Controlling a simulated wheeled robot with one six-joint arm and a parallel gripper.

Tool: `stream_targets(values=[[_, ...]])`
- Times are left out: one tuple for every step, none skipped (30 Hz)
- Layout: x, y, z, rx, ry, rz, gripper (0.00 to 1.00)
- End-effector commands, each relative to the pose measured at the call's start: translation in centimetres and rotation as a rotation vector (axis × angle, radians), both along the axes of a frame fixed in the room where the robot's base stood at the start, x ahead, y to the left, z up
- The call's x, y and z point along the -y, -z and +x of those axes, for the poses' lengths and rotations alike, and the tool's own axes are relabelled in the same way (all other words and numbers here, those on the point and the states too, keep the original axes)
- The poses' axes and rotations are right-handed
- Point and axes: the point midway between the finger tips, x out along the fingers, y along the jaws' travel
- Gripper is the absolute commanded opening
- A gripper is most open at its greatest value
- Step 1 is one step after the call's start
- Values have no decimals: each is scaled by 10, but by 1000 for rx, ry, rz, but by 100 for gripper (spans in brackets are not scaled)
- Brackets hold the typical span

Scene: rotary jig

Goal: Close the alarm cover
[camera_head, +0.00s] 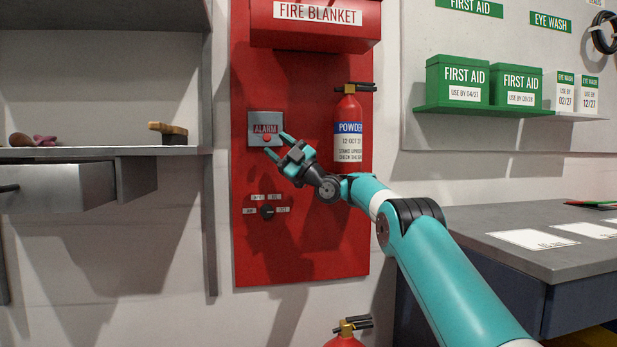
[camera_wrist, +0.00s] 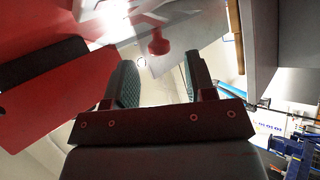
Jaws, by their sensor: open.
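The alarm (camera_head: 256,120) is a grey box with a red "ALARM" label, mounted on the red wall panel. Its red button (camera_head: 267,138) shows at the lower part of the box, and the red knob also shows in the wrist view (camera_wrist: 158,43). A pale grey plate-like surface (camera_wrist: 190,40) lies around and beside the knob there; I cannot tell which part is the cover or how it stands. My gripper (camera_head: 278,145) is open and empty in front of the box's lower right corner. In the wrist view its two fingers (camera_wrist: 163,78) are apart, with the knob beyond them.
A powder fire extinguisher (camera_head: 348,130) hangs close to the right of my gripper. A fire blanket box (camera_head: 316,35) juts out above. A rotary dial (camera_head: 267,211) sits lower on the red panel (camera_head: 300,250). A shelf (camera_head: 100,152) is at left, a workbench (camera_head: 530,255) at right.

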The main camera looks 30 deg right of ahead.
Motion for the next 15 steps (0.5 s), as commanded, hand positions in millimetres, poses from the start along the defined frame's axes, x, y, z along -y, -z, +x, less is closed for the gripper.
stream_targets(values=[[6, 11, -7, -2, 3, 4, 50], [11, 16, -11, -3, 4, 3, 50], [16, 22, -17, -4, 4, 3, 50], [20, 27, -23, -3, 5, 3, 50], [23, 31, -28, -4, 4, 4, 50], [29, 37, -34, -4, 5, 3, 50], [33, 42, -39, -4, 4, 4, 50], [36, 46, -45, -3, 5, 5, 50], [42, 52, -51, -5, 5, 4, 50], [46, 57, -56, -4, 4, 4, 50], [50, 61, -61, -3, 5, 5, 50], [54, 72, -68, -2, 3, 3, 50], [58, 77, -73, -1, 6, 3, 50], [61, 82, -78, -1, 5, 2, 50], [64, 85, -82, 0, 3, 2, 50]])
